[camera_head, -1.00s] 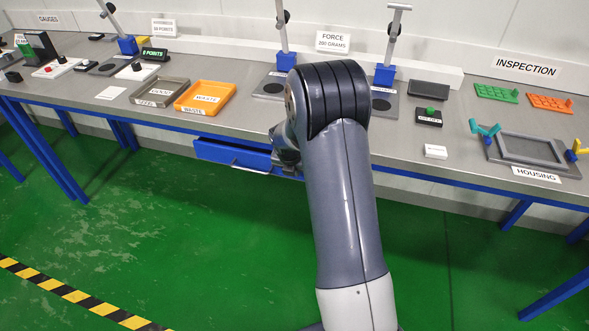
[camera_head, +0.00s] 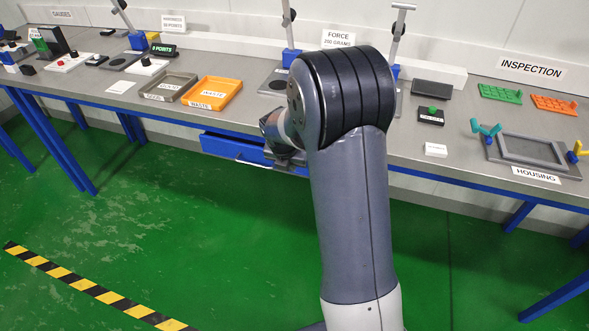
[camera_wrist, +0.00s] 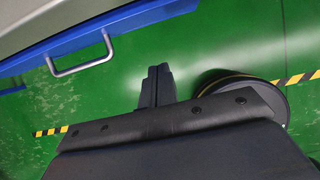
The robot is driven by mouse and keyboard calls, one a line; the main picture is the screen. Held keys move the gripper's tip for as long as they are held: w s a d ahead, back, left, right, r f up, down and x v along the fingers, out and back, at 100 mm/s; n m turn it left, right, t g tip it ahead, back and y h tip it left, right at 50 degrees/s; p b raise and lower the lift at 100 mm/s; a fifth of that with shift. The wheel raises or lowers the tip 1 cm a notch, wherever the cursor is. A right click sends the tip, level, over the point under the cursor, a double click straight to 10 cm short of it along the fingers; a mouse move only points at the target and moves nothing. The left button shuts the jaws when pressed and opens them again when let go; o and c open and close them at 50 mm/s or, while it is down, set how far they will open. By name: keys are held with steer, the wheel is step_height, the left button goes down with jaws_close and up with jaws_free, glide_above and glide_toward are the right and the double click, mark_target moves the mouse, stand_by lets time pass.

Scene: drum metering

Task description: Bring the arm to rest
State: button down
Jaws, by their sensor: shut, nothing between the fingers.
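My gripper (camera_wrist: 158,86) shows in the wrist view with its two dark fingers together and nothing between them. It is over the green floor, in front of the bench and apart from the blue drawer's handle (camera_wrist: 82,56). In the head view my arm's large grey elbow and link cover the middle of the picture. The wrist part shows to the left of the elbow, close to the blue drawer (camera_head: 236,148) under the bench edge. The fingertips are hidden in the head view.
The grey bench (camera_head: 290,130) runs across the back. It carries a GOOD tray (camera_head: 170,86), an orange WASTE tray (camera_head: 213,93), and at the right the HOUSING fixture (camera_head: 530,150). Green floor (camera_head: 230,240) in front is open, with a yellow-black stripe (camera_head: 90,287) at the left.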

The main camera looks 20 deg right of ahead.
steer(key=shift+v, duration=1.6)
steer(key=shift+f, duration=0.1)
